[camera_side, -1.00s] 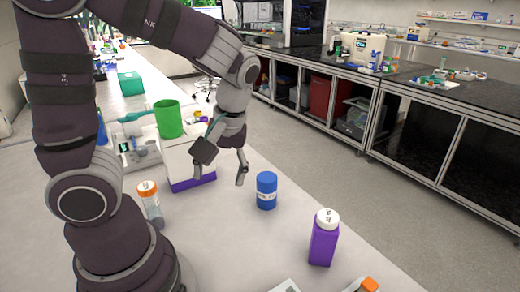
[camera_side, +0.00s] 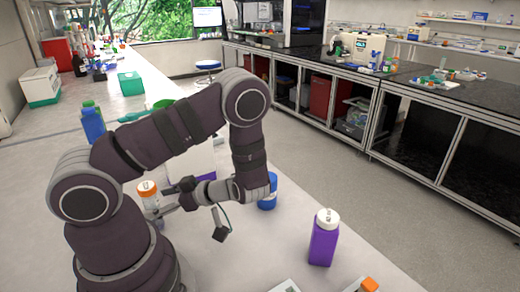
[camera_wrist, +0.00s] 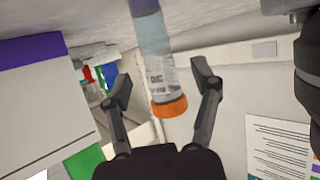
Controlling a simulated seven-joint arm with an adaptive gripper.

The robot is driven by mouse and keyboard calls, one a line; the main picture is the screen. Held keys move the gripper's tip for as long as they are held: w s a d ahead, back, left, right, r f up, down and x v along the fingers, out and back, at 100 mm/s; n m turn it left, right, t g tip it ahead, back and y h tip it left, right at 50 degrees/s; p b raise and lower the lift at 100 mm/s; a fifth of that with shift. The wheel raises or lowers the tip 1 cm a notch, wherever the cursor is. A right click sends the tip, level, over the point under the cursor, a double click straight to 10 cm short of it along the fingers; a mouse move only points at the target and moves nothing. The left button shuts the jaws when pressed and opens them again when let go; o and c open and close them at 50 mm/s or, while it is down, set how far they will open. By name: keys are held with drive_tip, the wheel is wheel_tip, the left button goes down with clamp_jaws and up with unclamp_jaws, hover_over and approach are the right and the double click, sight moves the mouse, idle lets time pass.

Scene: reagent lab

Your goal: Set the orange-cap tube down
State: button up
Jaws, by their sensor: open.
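The orange-cap tube (camera_side: 148,193) stands upright on the white bench, close to my arm's base in the side view. In the wrist view, my gripper (camera_wrist: 162,80) is open, with one finger on each side of the tube and gaps visible. The tube's lower part is partly hidden by my arm in the side view.
A blue bottle (camera_side: 268,194) stands behind my forearm, partly hidden. A purple bottle (camera_side: 324,240) with a white cap stands front right, near an orange-topped item (camera_side: 369,284). A white and purple box (camera_wrist: 35,105) is close beside my gripper. Bench between the bottles is clear.

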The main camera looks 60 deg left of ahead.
drive_tip(key=shift+x, duration=1.2)
drive_tip(key=c, duration=0.9)
drive_tip(key=shift+c, duration=0.2)
